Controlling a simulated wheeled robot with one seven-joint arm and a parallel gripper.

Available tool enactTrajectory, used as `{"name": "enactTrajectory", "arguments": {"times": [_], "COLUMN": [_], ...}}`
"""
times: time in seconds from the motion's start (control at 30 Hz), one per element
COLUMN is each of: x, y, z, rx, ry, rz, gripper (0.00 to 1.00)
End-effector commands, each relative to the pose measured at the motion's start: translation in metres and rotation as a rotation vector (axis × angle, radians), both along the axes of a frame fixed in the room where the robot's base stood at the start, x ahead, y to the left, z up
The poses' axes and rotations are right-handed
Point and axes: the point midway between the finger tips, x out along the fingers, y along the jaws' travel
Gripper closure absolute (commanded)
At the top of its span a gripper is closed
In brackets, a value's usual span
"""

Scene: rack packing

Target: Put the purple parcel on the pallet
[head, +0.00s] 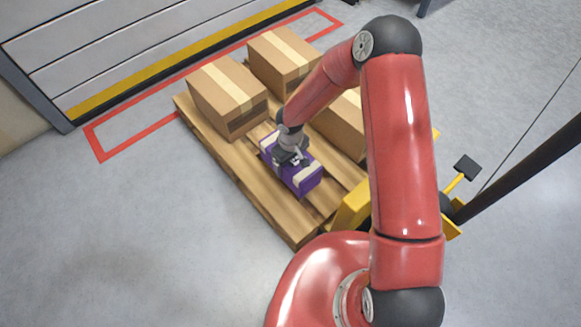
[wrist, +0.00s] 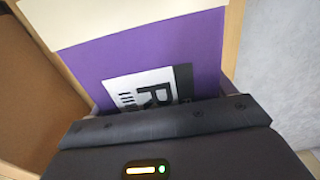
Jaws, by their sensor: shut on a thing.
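The purple parcel (head: 306,179) has cream tape bands and is at the near part of the wooden pallet (head: 243,176), over its slats. I cannot tell whether it rests on the slats or is slightly above them. My gripper (head: 290,157) is over the parcel and shut on it, pointing down. In the wrist view the purple parcel (wrist: 150,52) fills the middle, with a white printed label and a cream band. The gripper's dark body (wrist: 165,140) hides its near part, and the fingertips are hidden.
Several cardboard boxes stand on the pallet, including one at left (head: 227,95), one at the back (head: 284,60) and one partly behind my arm (head: 342,124). A yellow pallet jack (head: 352,208) is at the pallet's right. Grey floor (head: 130,230) is clear at left.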

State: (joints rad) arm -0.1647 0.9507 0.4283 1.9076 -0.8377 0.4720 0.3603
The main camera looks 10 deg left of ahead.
Motion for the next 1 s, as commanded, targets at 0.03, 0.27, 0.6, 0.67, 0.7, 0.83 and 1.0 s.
{"name": "enactTrajectory", "arguments": {"times": [0.03, 0.27, 0.6, 0.67, 0.7, 0.83, 1.0], "x": [0.0, 0.0, 0.0, 0.0, 0.0, 0.0, 0.0], "y": [0.0, 0.0, 0.0, 0.0, 0.0, 0.0, 0.0], "z": [-0.006, -0.037, -0.041, -0.043, -0.042, -0.041, -0.041], "rx": [0.0, 0.001, -0.001, -0.001, -0.001, -0.001, -0.001], "ry": [0.0, 0.001, -0.001, -0.001, 0.001, 0.001, 0.001], "rz": [0.002, 0.0, 0.0, 0.0, -0.001, 0.0, 0.0], "gripper": [0.58, 0.58, 0.58, 0.58, 0.13, 0.0, 0.0]}}
